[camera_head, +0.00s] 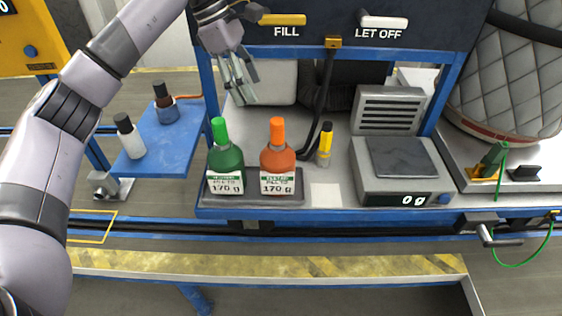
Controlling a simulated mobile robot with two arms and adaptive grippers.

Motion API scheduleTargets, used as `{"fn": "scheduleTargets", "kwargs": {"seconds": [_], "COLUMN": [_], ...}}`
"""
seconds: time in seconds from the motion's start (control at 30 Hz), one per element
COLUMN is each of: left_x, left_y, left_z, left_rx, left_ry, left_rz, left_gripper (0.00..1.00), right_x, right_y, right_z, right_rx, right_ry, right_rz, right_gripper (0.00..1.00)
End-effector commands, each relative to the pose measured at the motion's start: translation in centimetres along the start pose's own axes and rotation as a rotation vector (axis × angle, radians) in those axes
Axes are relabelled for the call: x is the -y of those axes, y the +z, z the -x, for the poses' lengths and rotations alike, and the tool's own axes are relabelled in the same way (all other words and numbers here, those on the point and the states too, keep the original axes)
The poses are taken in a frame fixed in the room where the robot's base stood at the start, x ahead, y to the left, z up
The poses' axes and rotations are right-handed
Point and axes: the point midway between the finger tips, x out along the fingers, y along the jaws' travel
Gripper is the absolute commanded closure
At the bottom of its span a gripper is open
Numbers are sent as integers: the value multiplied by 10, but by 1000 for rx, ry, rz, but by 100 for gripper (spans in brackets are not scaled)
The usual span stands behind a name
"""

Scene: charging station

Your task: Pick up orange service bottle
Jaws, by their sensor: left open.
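The orange service bottle (277,158) stands upright on a dark tray (250,201) at the front of the workbench. It has an orange cap and a white label reading 170 g. A green bottle (225,163) stands close to its left on the same tray. My left gripper (241,92) is open and empty, pointing down above the bench, behind and to the left of the orange bottle. It is apart from both bottles. My right gripper is not in view.
A yellow-and-black marker (325,145) stands right of the orange bottle. A scale (401,174) reading 0 g sits further right. A blue side shelf (170,140) holds two small bottles. The FILL and LET OFF panel (330,45) overhangs the bench, with a black hose below.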

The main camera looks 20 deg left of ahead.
Motion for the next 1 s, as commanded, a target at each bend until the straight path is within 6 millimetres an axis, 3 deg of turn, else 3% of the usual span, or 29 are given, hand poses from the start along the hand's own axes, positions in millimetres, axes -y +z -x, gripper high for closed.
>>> {"fn": "scheduleTargets", "kwargs": {"seconds": [0.2,0.3,0.5,0.67,1.0], "left_x": [2,2,2,2,9], "left_y": [1,2,2,3,4], "left_z": [-49,-71,-100,-109,-153], "left_rx": [1,3,4,5,5], "left_ry": [-6,-6,-3,-2,-3], "left_rz": [1,0,0,-1,0], "left_gripper": [37,37,37,37,37], "right_x": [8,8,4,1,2], "right_y": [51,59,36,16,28], "right_z": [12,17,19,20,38], "right_rx": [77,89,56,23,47], "right_ry": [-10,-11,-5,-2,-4], "right_rz": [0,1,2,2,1], "right_gripper": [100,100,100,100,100]}}
